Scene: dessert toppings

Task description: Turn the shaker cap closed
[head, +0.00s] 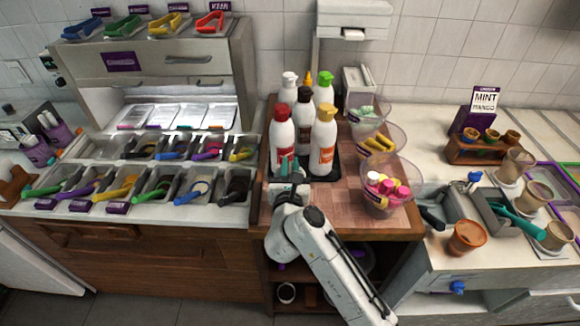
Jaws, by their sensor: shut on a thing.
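My gripper (287,167) has teal fingertips and is over the front left of the wooden counter (340,205). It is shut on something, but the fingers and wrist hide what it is. A white bottle with a red cap (281,113) stands right behind the gripper, and the fingertips overlap its lower part in the picture. I cannot tell whether they touch it. No shaker or shaker cap can be clearly made out here.
Several other capped bottles (322,146) stand close together on a black tray (332,174). Clear bowls (388,204) line the counter's right side. Topping bins (235,190) with coloured scoops are to the left. A strip of bare wood lies in front of the bottles.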

